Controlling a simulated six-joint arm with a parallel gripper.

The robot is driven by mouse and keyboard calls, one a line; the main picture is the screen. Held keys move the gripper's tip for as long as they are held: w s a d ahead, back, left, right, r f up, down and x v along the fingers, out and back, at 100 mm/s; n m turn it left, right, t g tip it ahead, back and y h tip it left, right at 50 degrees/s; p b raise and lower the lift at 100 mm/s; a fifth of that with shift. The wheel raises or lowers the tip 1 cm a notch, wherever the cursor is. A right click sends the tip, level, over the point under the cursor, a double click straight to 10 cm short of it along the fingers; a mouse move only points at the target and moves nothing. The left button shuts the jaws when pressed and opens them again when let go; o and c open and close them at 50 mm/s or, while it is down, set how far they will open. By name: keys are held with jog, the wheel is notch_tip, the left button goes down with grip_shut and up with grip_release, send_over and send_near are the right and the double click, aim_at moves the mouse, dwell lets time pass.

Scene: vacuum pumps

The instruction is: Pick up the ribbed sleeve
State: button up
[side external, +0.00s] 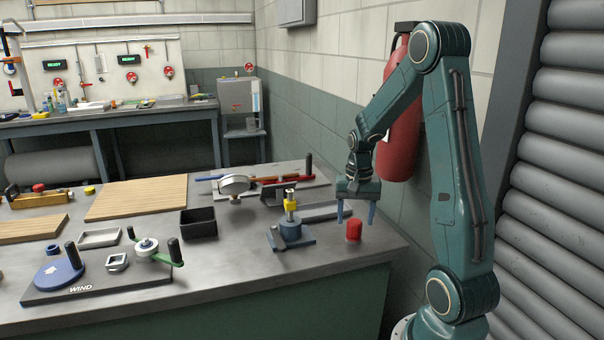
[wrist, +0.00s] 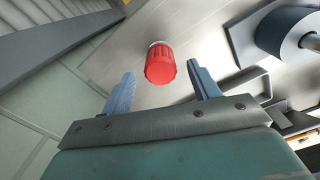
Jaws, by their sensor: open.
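The ribbed sleeve is a short red cylinder with ridges down its side (side external: 353,231). It stands near the right end of the grey worktop. In the wrist view the red sleeve (wrist: 160,68) has a pale rim at its far end and shows between the fingertips. My gripper (side external: 356,218) points down above the sleeve, with its two blue fingers spread apart. In the wrist view the gripper (wrist: 160,76) is open and empty, one finger on either side of the sleeve. I cannot tell whether either finger touches it.
A blue-grey fixture with a yellow-collared post (side external: 290,225) stands left of the sleeve. A grey bar (side external: 333,212) lies behind it. A black open bin (side external: 198,222) is further left. The worktop's right edge is close to the sleeve; the front right surface is clear.

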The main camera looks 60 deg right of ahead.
aim_at(354, 231)
jog(key=shift+f, duration=1.5)
jog(key=shift+c, duration=0.2)
jog(key=c, duration=1.1)
